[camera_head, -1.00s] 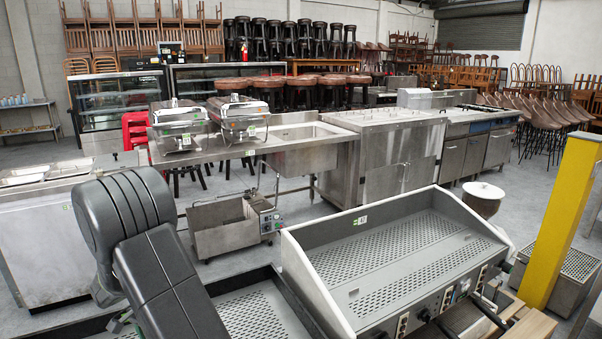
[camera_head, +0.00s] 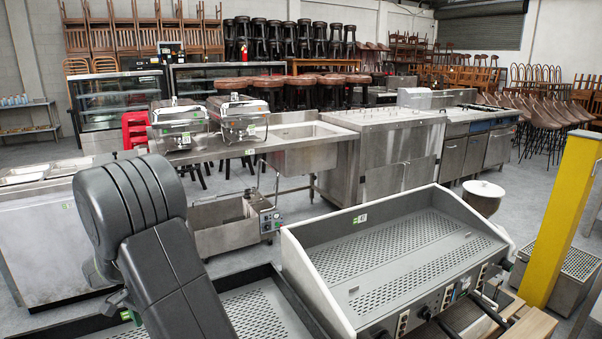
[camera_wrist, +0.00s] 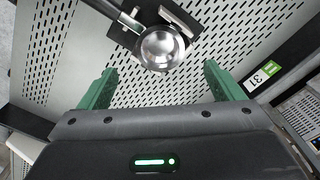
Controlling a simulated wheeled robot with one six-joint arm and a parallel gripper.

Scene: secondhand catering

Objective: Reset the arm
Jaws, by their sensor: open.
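My gripper (camera_wrist: 158,88) shows in the wrist view with its two green fingers spread wide apart and nothing between them. Beyond the fingertips, a round shiny metal bowl-like object (camera_wrist: 160,48) sits on a dark piece over a perforated grey tray (camera_wrist: 225,45). I cannot tell what it is exactly. In the head view my dark arm stands at the lower left, in front of the steel equipment, and hides part of it. The gripper itself is not visible there.
A perforated steel unit (camera_head: 345,255) with a raised rim stands close at front right. A yellow post (camera_head: 562,220) is at the right. Behind are a small steel fryer (camera_head: 225,228), a sink bench (camera_head: 240,148) with chafing dishes, and a steel counter (camera_head: 30,235) at left. Grey floor shows between them.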

